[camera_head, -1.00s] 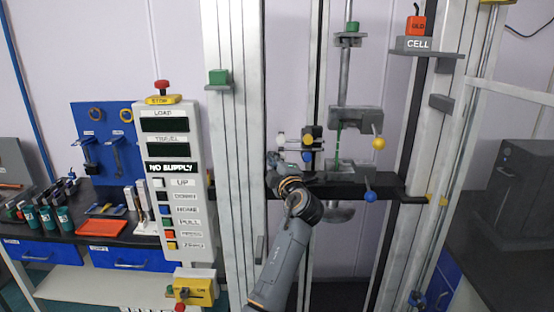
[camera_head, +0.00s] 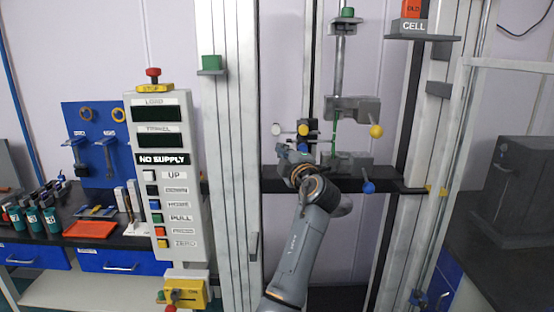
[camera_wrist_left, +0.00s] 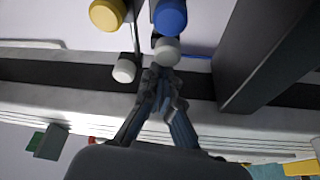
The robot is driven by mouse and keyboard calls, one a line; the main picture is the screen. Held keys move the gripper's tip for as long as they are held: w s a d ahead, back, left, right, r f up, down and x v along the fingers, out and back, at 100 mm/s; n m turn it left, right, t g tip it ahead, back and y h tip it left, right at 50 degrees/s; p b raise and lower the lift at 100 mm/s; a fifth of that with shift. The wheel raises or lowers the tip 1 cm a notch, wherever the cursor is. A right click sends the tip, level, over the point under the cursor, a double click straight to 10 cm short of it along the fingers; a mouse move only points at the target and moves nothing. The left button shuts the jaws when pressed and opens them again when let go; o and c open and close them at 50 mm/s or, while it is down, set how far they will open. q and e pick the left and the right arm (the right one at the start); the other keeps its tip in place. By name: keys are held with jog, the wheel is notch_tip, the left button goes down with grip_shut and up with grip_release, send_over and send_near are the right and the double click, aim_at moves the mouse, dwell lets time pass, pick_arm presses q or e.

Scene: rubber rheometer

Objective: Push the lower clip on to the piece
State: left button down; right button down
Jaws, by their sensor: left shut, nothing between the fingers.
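The piece (camera_head: 334,138) is a thin green upright strip between an upper grey grip (camera_head: 352,109) and a lower grey grip (camera_head: 350,162). To its left are two clips, one above the other. The upper clip has a yellow knob (camera_head: 304,129) and a white end (camera_head: 276,129). The lower clip has a blue knob (camera_head: 302,148); its white end (camera_wrist_left: 167,50) shows in the left wrist view. My left gripper (camera_head: 284,149) is shut and empty, its fingertips (camera_wrist_left: 163,74) right at that white end; I cannot tell whether they touch. My right gripper is out of view.
A black crossbeam (camera_head: 240,185) runs below the grips. A pale column (camera_head: 231,130) stands left of my arm, with a control panel (camera_head: 158,170) beyond it. Yellow (camera_head: 376,132) and blue (camera_head: 368,187) ball handles stick out from the grips.

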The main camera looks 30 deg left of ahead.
pick_arm(q)
jog(key=shift+d, duration=0.25)
jog(key=r+v, duration=0.1)
jog(key=v, duration=1)
jog(key=shift+s+d+f, duration=0.2)
jog(key=shift+s+f, duration=0.15)
jog(key=shift+f, duration=0.1)
